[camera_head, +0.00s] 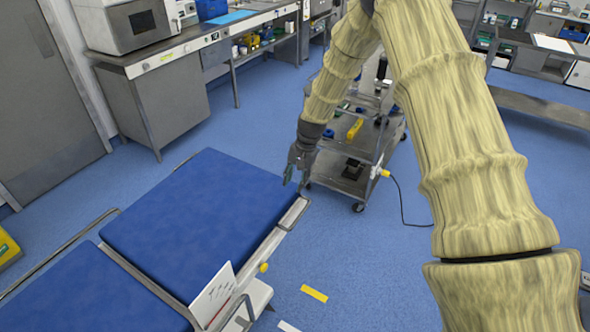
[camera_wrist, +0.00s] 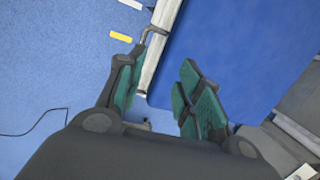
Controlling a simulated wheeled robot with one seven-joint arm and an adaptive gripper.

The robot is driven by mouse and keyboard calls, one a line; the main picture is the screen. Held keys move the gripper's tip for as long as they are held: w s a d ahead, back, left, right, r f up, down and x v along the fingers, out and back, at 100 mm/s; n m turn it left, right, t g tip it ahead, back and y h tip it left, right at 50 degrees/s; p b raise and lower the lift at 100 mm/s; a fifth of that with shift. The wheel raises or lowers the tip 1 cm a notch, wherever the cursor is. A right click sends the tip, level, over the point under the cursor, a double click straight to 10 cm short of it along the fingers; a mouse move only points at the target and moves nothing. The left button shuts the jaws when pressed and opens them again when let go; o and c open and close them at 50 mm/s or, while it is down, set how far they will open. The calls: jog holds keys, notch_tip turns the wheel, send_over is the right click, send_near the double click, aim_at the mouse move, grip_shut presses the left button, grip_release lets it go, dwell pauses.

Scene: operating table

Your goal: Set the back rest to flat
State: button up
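The operating table has a large blue padded far section (camera_head: 205,215), which looks like the back rest, and another blue section (camera_head: 85,295) nearer me. A seam divides them; I cannot tell the far section's exact angle. My gripper (camera_head: 296,172) hangs pointing down by the far section's right corner. In the wrist view, my gripper (camera_wrist: 158,78) is open, with green-padded fingers apart and nothing held. The blue pad (camera_wrist: 240,45) and its pale side rail (camera_wrist: 158,45) show beyond and between the fingers. Contact with the rail cannot be told.
A white panel (camera_head: 213,296) and a yellow knob (camera_head: 264,267) are on the table's right side. A grey metal cart (camera_head: 352,150) stands behind my gripper, with a cable on the floor. Blue floor right of the table is clear around a yellow strip (camera_head: 314,293).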

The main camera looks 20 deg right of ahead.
jog(key=shift+t+h, duration=0.4)
jog(key=shift+h, duration=0.1)
jog(key=shift+s+a+r+p, duration=0.3)
jog(key=shift+a+r, duration=0.1)
jog(key=shift+r, duration=0.45)
jog(key=shift+s+a+r+p, duration=0.3)
jog(key=shift+s+a+r, duration=0.1)
jog(key=shift+r, duration=0.45)
jog(key=shift+s+a+r+p, duration=0.3)
jog(key=shift+a+r, duration=0.1)
jog(key=shift+r, duration=0.45)
jog(key=shift+f, duration=0.1)
jog(key=s+a+f+n+h+b, duration=0.1)
jog(key=s+f+n+b, duration=0.25)
jog(key=s+f, duration=1.6)
jog(key=s+a+f+n+b, duration=0.1)
jog(key=s+f, duration=0.3)
jog(key=s, duration=0.9)
jog(key=s+a+f+n+g+b, duration=0.1)
jog(key=s+f+n, duration=0.3)
jog(key=s, duration=0.9)
jog(key=shift+s+a+f+h+b, duration=0.3)
jog(key=shift+s+a+f+b, duration=0.05)
jog(key=shift+a+b, duration=0.25)
jog(key=shift+n, duration=0.25)
